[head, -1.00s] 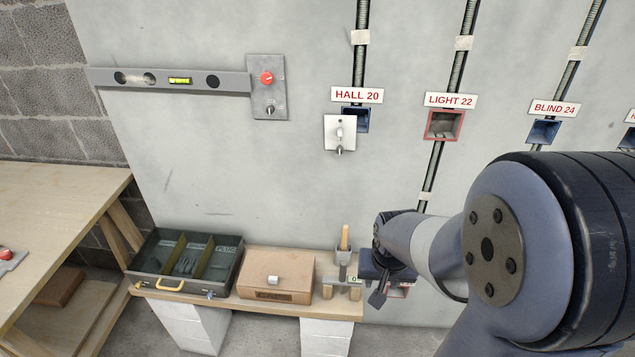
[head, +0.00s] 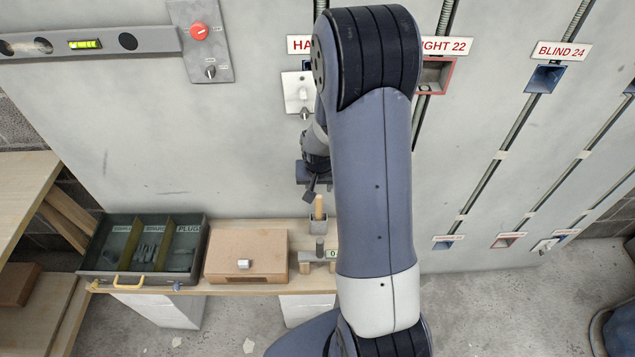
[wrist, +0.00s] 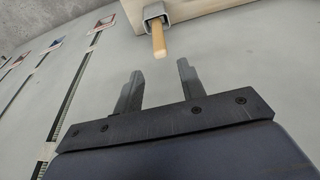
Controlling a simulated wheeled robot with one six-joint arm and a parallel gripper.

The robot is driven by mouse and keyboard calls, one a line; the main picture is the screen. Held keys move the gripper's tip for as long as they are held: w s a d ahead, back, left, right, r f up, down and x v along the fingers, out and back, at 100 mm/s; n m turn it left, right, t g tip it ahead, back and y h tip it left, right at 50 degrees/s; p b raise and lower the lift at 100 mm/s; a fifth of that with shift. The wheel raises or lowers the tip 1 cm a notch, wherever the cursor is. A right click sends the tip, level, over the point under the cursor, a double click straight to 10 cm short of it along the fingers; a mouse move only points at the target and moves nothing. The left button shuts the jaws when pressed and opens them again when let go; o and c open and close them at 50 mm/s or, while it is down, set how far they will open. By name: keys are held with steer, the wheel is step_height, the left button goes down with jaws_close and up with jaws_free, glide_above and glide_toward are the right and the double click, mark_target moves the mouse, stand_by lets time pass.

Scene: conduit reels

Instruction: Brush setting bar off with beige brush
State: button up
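The beige brush shows as an upright tan handle (head: 319,207) in a small grey holder (head: 318,224) on the bench; its bristles are hidden. The handle (wrist: 159,42) and holder (wrist: 153,13) also show in the wrist view. My gripper (head: 310,190) is just above and left of the handle in the head view. In the wrist view my gripper (wrist: 158,80) is open and empty, with the handle's end beyond the gap between the fingertips. A long grey bar (head: 150,42) with a green level vial, probably the setting bar, is on the wall at upper left, beside a red-knobbed plate (head: 204,52).
The bench (head: 262,222) holds an open compartment tray (head: 142,269) and a wooden box (head: 246,270). A small stand with a green label (head: 331,254) is right of the box. Wall boxes and conduits, including BLIND 24 (head: 562,51), line the wall. My arm hides part of the bench.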

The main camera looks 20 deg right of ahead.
mark_target(319, 197)
steer(key=b+x, duration=0.5)
steer(key=x, duration=0.2)
steer(key=shift+f, duration=0.2)
steer(key=shift+c, duration=0.2)
jaws_close()
steer(key=shift+w+p+v, duration=0.25)
steer(key=shift+p+v, duration=0.3)
steer(key=shift+v, duration=0.45)
stand_by(0.5)
steer(key=shift+d+r+p, duration=0.15)
steer(key=shift+r+p, duration=2.1)
steer(key=shift+r, duration=1.4)
steer(key=shift+s, duration=0.1)
